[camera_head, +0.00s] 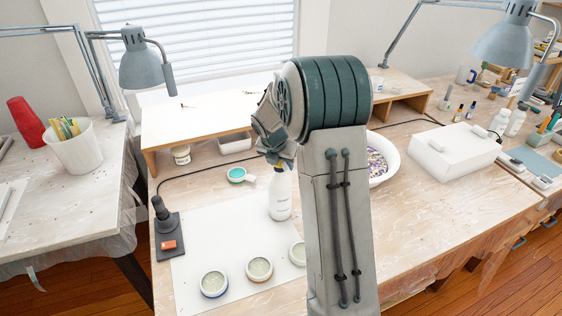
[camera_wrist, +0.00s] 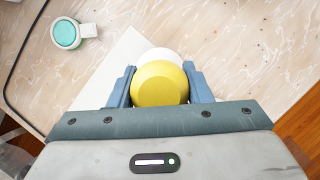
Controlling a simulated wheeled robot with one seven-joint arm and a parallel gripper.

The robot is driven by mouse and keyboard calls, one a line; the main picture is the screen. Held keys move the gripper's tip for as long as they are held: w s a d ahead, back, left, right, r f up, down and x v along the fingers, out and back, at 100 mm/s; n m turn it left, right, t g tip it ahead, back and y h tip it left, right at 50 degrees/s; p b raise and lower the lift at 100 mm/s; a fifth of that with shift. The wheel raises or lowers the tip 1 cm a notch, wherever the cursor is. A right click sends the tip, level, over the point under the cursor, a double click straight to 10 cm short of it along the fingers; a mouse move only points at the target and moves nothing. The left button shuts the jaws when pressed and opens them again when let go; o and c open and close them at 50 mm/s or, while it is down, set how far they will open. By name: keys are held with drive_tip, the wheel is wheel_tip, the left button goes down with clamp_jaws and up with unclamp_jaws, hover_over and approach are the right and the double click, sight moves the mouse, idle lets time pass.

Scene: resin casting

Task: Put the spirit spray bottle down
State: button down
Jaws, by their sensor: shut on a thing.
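The spirit spray bottle (camera_head: 281,197) is white with small dark lettering and stands upright at the right part of the white sheet in the head view. My gripper (camera_head: 277,160) is over its top, partly hidden by my own arm. In the wrist view my gripper (camera_wrist: 160,88) has its two blue fingers on either side of the bottle's yellow top (camera_wrist: 160,84), shut on it. A bit of the white bottle body shows behind the yellow top. Whether the bottle's base touches the sheet I cannot tell for sure.
The white sheet (camera_head: 205,240) holds several round filled moulds, one of them (camera_head: 214,284) at the front. A white bowl (camera_head: 384,157) and white box (camera_head: 455,150) stand right.

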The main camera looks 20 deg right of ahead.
drive_tip(key=c, duration=0.7)
unclamp_jaws()
drive_tip(key=shift+c, duration=0.2)
drive_tip(key=s+a+r+m, duration=0.3)
drive_tip(key=s+r, duration=0.2)
drive_tip(key=r, duration=0.2)
drive_tip(key=s+a+r+m, duration=0.3)
drive_tip(key=s+r, duration=0.2)
drive_tip(key=r, duration=0.2)
drive_tip(key=s+a+f+m+y, duration=0.1)
drive_tip(key=s+a+m, duration=0.2)
drive_tip(key=s+m, duration=0.7)
drive_tip(key=s+a+f+m+y, duration=0.2)
drive_tip(key=s+a+m, duration=0.1)
drive_tip(key=s+m, duration=0.8)
drive_tip(key=shift+s+a, duration=0.2)
drive_tip(key=shift+s, duration=0.35)
